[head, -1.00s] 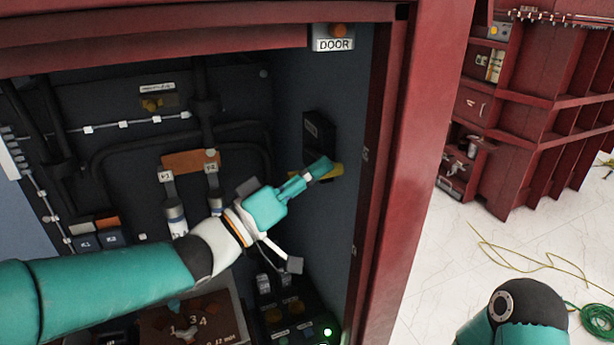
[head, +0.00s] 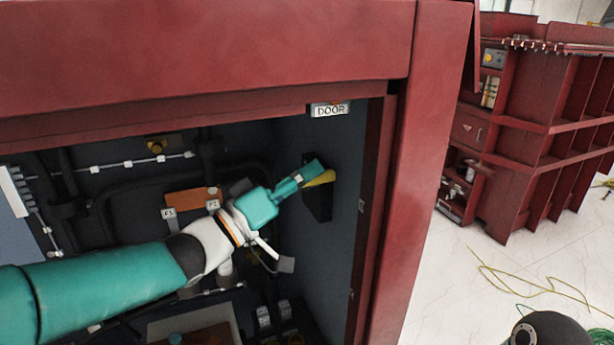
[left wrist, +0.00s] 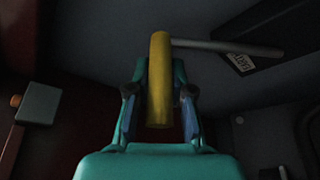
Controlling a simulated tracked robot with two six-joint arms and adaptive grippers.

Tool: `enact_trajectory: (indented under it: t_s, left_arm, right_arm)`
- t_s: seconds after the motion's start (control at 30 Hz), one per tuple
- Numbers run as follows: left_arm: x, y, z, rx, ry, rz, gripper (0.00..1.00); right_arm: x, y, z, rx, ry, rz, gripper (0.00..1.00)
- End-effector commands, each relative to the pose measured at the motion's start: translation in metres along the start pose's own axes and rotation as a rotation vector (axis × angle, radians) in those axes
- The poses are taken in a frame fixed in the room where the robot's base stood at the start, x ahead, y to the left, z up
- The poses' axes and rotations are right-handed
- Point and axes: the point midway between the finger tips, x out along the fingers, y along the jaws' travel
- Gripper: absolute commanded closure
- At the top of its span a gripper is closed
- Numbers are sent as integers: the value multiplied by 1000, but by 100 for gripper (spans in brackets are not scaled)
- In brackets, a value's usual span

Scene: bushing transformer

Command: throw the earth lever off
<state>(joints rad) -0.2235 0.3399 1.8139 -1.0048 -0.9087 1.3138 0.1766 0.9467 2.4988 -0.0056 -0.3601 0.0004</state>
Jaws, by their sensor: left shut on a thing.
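The earth lever has a yellow grip (head: 321,178) and sits on a dark plate (head: 317,205) on the right inner wall of the cabinet. In the left wrist view the yellow grip (left wrist: 160,82) stands between the fingers, with a grey rod running from its top to the right toward a dark plate with a white label (left wrist: 243,63). My left gripper (head: 308,177) is shut on the yellow grip. In the left wrist view the fingers (left wrist: 160,100) lie on both sides of it. Fingers cover part of the grip in the head view. My right gripper is not in view.
The red cabinet frame (head: 415,130) edges the opening close to the right of the lever. A DOOR label (head: 330,109) hangs above. Orange-brown terminal block (head: 190,199) and cables lie behind my arm. Outside, a yellow-green cable (head: 530,283) lies on the pale floor.

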Motion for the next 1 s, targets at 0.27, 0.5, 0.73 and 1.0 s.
enact_trajectory:
  t_s: [0.27, 0.5, 0.73, 1.0]
  left_arm:
    - [-1, -2, -1, 1, 3, -5, 100]
    - [-1, -1, -1, 1, 2, -4, 52]
    - [-2, -1, -1, 1, 2, -4, 52]
    - [-29, -2, -2, 1, 4, -7, 52]
  right_arm:
    - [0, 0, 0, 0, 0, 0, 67]
    - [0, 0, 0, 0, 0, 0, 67]
    - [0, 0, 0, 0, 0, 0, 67]
    - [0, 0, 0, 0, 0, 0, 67]
